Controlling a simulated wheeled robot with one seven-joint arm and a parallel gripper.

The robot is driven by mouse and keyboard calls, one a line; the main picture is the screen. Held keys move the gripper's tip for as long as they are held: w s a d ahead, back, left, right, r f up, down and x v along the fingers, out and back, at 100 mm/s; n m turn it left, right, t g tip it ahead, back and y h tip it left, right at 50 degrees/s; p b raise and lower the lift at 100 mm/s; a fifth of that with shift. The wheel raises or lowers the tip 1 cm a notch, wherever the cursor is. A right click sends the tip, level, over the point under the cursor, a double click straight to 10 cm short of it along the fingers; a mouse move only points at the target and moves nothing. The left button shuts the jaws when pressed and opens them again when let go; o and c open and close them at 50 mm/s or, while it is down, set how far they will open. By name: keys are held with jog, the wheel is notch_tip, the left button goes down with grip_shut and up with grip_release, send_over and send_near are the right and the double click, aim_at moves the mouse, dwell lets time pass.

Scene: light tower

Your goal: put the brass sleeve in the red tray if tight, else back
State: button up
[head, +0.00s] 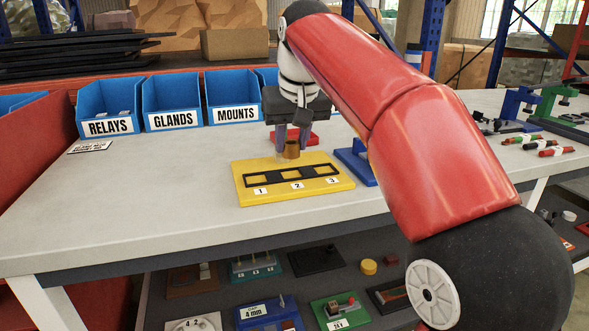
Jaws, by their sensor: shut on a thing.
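My gripper (291,147) points down over the back edge of the yellow board (245,190). It is shut on the brass sleeve (292,150), a small brown-gold ring held upright between the fingers. The sleeve shows just behind the black frame of the board, whose front carries the labels 1, 2 and 3. I cannot tell whether the sleeve touches anything below it. The red tray (312,139) lies behind the gripper and is partly hidden by it.
A blue fixture (357,166) stands right of the board, partly behind my red arm. Blue bins labelled RELAYS (108,108), GLANDS (171,102) and MOUNTS (235,98) line the back. Several fixtures sit on the shelf below.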

aim_at(293, 147)
jog(key=shift+f+b, duration=2.1)
jog(key=shift+f, duration=0.15)
jog(key=o, duration=1.1)
jog(key=shift+r, duration=0.5)
jog(key=p+v, duration=0.4)
jog(key=v, duration=0.7)
jog(key=shift+s+r+p, duration=0.2)
jog(key=shift+s+p, duration=0.05)
jog(key=shift+p, duration=0.05)
jog(key=s+d+f+m, duration=0.1)
jog(key=s+d+f, duration=0.3)
jog(key=s+f, duration=0.3)
jog(key=s+d+f+m+t, duration=0.1)
jog(key=s+d+f, duration=0.4)
jog(key=f, duration=0.7)
jog(key=s+d+f+m+h, duration=0.1)
jog(key=s+d+f, duration=0.4)
jog(key=s+f, duration=0.4)
jog(key=shift+s+d+f, duration=0.15)
jog(key=shift+s+f, duration=0.25)
jog(key=shift+f, duration=0.1)
